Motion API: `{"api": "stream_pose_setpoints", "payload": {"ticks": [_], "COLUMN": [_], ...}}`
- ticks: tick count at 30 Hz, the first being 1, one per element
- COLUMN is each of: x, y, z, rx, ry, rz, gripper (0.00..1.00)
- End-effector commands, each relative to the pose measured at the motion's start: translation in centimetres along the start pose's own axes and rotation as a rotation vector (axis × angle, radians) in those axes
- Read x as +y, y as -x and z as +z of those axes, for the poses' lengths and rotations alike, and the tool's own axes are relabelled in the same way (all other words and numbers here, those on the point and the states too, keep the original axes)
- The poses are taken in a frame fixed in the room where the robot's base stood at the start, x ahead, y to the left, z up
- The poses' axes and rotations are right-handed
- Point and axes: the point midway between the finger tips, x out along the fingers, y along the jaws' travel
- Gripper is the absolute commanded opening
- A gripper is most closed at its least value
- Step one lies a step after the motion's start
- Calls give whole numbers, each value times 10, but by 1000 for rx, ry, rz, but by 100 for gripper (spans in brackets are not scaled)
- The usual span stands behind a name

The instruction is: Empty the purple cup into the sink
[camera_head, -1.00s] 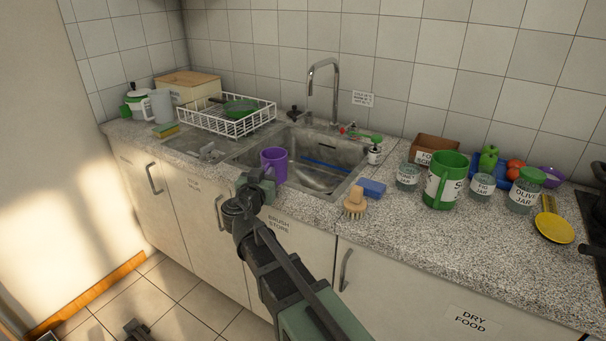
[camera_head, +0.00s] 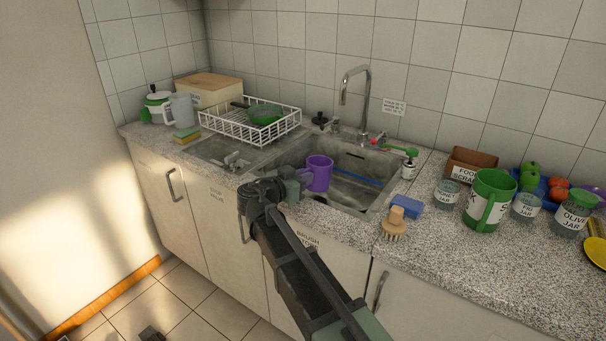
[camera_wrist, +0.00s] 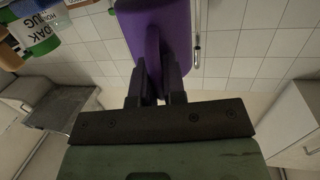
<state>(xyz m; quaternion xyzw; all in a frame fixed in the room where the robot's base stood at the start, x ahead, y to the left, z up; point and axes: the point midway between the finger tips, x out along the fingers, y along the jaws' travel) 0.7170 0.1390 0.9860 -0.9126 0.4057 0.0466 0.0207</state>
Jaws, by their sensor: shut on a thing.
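The purple cup (camera_head: 319,174) appears close to upright, over the left front part of the sink (camera_head: 352,200) in the head view. My gripper (camera_head: 298,184) reaches it from the front left, over the counter's front edge. In the wrist view the fingers (camera_wrist: 157,88) are shut on the handle of the purple cup (camera_wrist: 172,22), and the cup body lies beyond them. The inside of the cup is mostly hidden, so I cannot tell what it holds.
The tap (camera_head: 345,95) rises behind the sink. A white dish rack (camera_head: 262,135) with a green pan stands at the left. A scrub brush (camera_head: 395,222), a blue sponge (camera_head: 407,205), a soap dispenser (camera_head: 410,165) and a green mug (camera_head: 489,200) stand to the right.

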Motion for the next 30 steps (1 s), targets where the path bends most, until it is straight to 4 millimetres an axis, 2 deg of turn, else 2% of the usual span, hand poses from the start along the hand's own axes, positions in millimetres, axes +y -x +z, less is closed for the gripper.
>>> {"api": "stream_pose_setpoints", "payload": {"ticks": [1, 19, 30], "x": [0, 0, -1], "y": [0, -18, -48], "z": [-14, -50, -70], "rx": [-25, -406, -722], "ry": [1, 0, -1], "rz": [1, 0, 1], "gripper": [0, 0, 0]}}
